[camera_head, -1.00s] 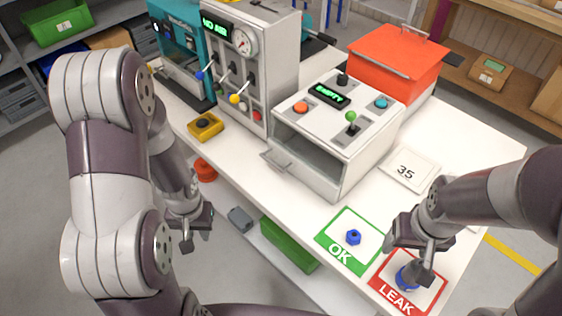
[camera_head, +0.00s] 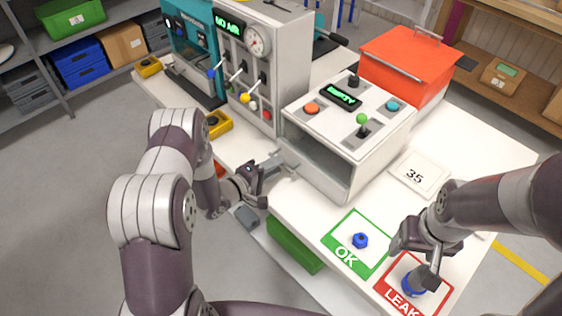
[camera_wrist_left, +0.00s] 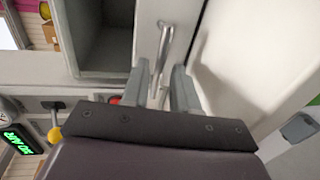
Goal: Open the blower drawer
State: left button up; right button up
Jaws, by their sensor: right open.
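The blower is the white box (camera_head: 385,144) with a green EMPTY display; its front shows a dark opening and a low drawer front with a metal bar handle (camera_head: 284,162). In the left wrist view the handle (camera_wrist_left: 164,42) stands on a light panel, between and ahead of the two fingertips. My left gripper (camera_head: 262,188) is open, close in front of the handle, with no visible grip on it. My right gripper (camera_head: 430,262) is open above the red LEAK mat (camera_head: 441,295), over a blue part (camera_head: 411,284) partly hidden beneath it.
A blue part (camera_head: 360,240) sits on the green OK mat (camera_head: 341,247). A green bin (camera_head: 294,246) sits below the table edge.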

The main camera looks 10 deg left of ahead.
pick_arm(q)
jog(key=shift+x, duration=1.6)
pick_arm(e)
jog(key=shift+r, duration=0.15)
pick_arm(q)
jog(key=shift+c, duration=0.2)
grip_shut()
jog(key=shift+a, duration=0.1)
